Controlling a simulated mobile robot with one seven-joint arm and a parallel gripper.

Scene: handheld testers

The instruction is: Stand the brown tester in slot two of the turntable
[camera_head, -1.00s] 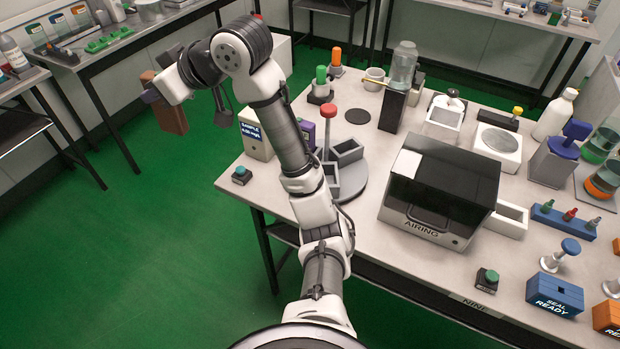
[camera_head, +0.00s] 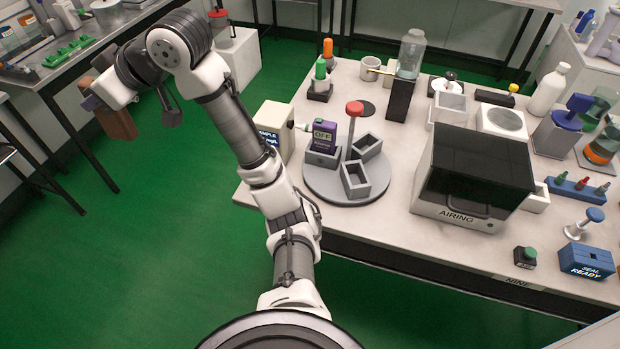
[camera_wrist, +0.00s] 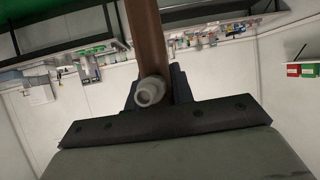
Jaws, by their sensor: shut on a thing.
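My gripper (camera_head: 100,98) is at the far left in the head view, out over the green floor and away from the bench. It is shut on the brown tester (camera_head: 119,124), which hangs down slightly tilted. In the wrist view the brown tester (camera_wrist: 147,40) rises between the dark fingers, with a pale round nozzle (camera_wrist: 150,92) near the palm. The grey turntable (camera_head: 347,194) stands on the bench with three box-shaped slots around a red-knobbed post. A purple tester (camera_head: 325,135) marked "OFF" stands in the left slot. The right and front slots look empty. I cannot read slot numbers.
A cream box with a screen (camera_head: 272,130) stands left of the turntable, close to my arm. A dark block with a glass jar (camera_head: 410,55) is behind it. The AIRING box (camera_head: 470,180) stands to the right. A side bench (camera_head: 60,70) is at upper left.

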